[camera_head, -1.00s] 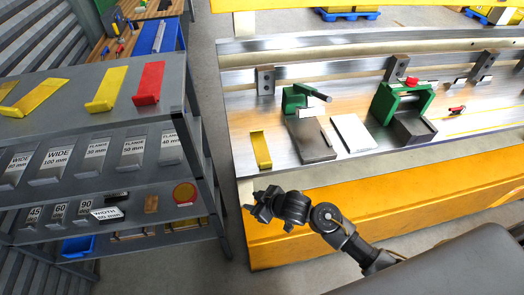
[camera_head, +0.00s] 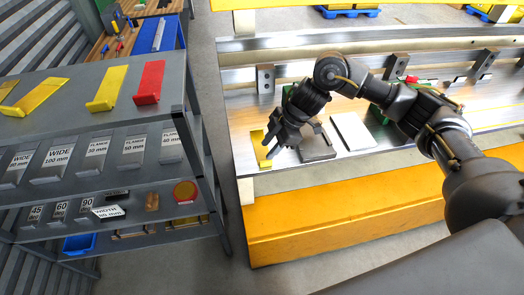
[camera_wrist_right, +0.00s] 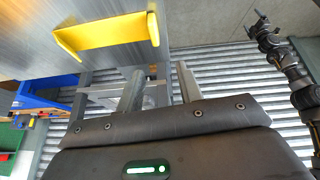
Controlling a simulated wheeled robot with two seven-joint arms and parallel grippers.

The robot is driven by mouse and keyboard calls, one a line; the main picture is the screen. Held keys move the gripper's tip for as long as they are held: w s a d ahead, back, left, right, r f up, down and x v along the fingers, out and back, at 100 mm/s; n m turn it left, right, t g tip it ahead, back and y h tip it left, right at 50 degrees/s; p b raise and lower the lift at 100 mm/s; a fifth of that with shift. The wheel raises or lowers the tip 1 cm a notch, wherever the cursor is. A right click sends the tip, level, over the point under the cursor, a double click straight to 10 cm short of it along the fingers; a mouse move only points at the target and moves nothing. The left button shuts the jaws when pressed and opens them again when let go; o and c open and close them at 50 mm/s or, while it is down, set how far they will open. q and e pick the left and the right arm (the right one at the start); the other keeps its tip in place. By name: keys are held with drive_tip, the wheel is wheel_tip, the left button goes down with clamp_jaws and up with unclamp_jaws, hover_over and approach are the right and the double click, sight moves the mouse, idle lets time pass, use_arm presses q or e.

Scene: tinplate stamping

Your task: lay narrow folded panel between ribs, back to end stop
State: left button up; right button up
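A narrow yellow folded panel (camera_head: 257,142) lies on the metal bed at its left end, partly behind my right gripper. In the right wrist view a yellow folded panel (camera_wrist_right: 105,38) with upturned ends lies near the metal edge, beyond the fingers. My right gripper (camera_head: 272,150) hangs over the bed just right of the panel. In the wrist view its two fingers (camera_wrist_right: 158,85) are apart with nothing between them. Whether a finger touches the panel cannot be told. A dark arm, apparently my left, shows in the wrist view with its gripper (camera_wrist_right: 260,22); its finger state is unclear. I cannot clearly identify ribs or an end stop.
A dark grey block (camera_head: 318,150) and a pale plate (camera_head: 352,131) sit right of the gripper. Upright brackets (camera_head: 265,78) stand along the bed's back. A shelf rack (camera_head: 150,97) at left bears yellow panels (camera_head: 107,90) and a red panel (camera_head: 149,83).

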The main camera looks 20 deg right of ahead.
sight(266, 161)
drive_tip(key=d+r+h, duration=0.1)
drive_tip(key=d+r, duration=0.2)
drive_tip(key=d, duration=0.2)
drive_tip(key=shift+m+g, duration=0.3)
drive_tip(key=shift+m, duration=0.1)
drive_tip(key=shift+x, duration=3.1)
drive_tip(key=a+f, duration=0.1)
drive_tip(key=a+f+p, duration=0.2)
drive_tip(key=shift+w+f, duration=0.35)
drive_tip(key=shift+f, duration=0.3)
drive_tip(key=shift+c, duration=0.5)
clamp_jaws()
